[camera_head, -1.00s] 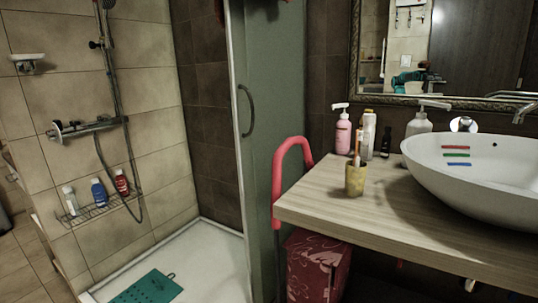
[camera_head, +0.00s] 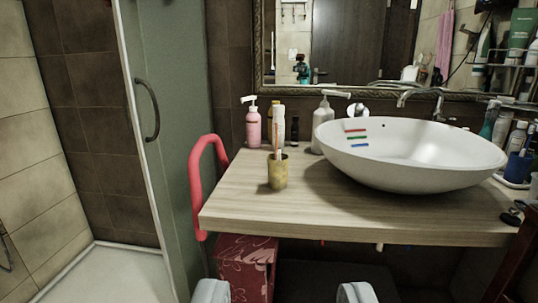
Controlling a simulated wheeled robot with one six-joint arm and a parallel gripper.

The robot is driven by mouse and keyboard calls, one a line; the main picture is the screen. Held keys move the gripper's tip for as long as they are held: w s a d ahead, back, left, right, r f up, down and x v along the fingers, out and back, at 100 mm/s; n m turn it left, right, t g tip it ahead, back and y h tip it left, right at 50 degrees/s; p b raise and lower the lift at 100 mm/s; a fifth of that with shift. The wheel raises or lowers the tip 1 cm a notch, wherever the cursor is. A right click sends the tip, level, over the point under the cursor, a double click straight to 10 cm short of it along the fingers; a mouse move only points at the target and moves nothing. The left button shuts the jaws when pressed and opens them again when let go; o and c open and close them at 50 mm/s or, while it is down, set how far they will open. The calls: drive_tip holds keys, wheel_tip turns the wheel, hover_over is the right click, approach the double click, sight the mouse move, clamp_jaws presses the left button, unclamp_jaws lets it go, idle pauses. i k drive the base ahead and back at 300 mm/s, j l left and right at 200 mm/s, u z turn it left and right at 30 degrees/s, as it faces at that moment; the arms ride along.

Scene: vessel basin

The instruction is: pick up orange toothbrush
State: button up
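An orange and white toothbrush (camera_head: 279,137) stands upright in a yellowish cup (camera_head: 277,174) on the wooden counter. The cup hides its lower part. Several short coloured strips (camera_head: 357,139), red, green and blue among them, show on the inner left wall of the white basin (camera_head: 420,165); I cannot tell what they are. My gripper (camera_head: 284,292) shows as two pale fingertips at the bottom edge, wide apart with nothing between them. It is in front of and below the counter edge, away from the cup.
A pink pump bottle (camera_head: 253,127), other bottles and a white dispenser (camera_head: 322,123) stand behind the cup. A red rail (camera_head: 200,180) is at the counter's left end. A dark red bin (camera_head: 245,265) stands below. The counter (camera_head: 240,200) left of the cup is clear.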

sight(278, 127)
drive_tip(key=i+j+z, duration=0.1)
drive_tip(key=i, duration=0.4)
drive_tip(key=i+j, duration=0.25)
drive_tip(key=i, duration=0.2)
drive_tip(key=z, duration=0.05)
